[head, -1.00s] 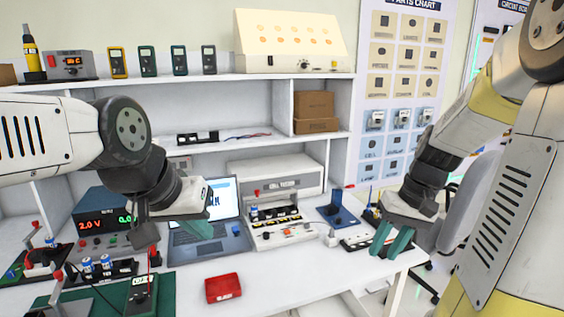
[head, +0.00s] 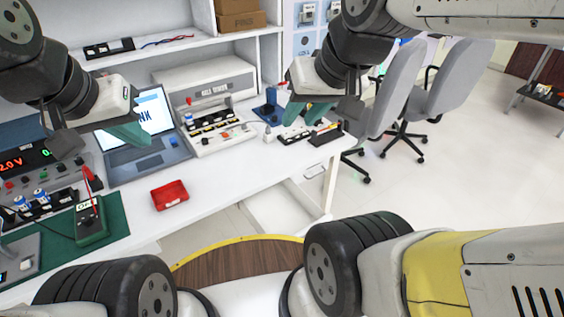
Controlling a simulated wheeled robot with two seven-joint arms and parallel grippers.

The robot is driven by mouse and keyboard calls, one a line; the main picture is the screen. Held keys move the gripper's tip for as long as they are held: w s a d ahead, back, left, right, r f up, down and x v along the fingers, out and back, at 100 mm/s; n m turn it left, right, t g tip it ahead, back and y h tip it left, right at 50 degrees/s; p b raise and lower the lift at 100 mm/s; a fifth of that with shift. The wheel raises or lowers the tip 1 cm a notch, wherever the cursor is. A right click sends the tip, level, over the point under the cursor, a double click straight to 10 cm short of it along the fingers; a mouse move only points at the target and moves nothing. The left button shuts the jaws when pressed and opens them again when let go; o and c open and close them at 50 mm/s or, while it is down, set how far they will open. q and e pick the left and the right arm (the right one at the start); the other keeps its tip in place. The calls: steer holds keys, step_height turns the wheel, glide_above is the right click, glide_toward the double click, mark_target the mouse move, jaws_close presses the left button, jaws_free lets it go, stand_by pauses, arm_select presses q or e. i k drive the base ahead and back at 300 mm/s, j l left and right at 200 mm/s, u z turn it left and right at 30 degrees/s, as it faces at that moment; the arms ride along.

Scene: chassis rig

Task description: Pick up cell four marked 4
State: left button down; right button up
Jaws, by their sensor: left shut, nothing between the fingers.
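Two blue-and-white cells (head: 40,196) stand in a black holder at the left edge of the bench. Their marks are too small to read, so I cannot tell which cell is marked 4. More small items sit in the rack of the cell tester (head: 212,122). My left gripper (head: 130,132) is shut and empty, in front of the laptop and to the right of the standing cells. My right gripper (head: 304,112) looks open, with a gap between its green fingers, above the black tray (head: 296,134) at the bench's right end.
A red box (head: 169,195) lies on the white bench (head: 225,165). A multimeter (head: 90,220) is on a green mat. A laptop (head: 150,155) and a blue stand (head: 269,105) are further back. The bench front centre is clear. Grey chairs (head: 395,90) stand right of the bench.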

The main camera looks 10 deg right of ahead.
mark_target(189, 118)
steer(key=k+l+z, duration=0.3)
steer(key=l, duration=0.3)
steer(key=u, duration=0.8)
steer(key=i+j+u, duration=0.55)
steer(key=i, duration=0.3)
steer(key=i+u, duration=0.25)
steer(key=i, duration=0.15)
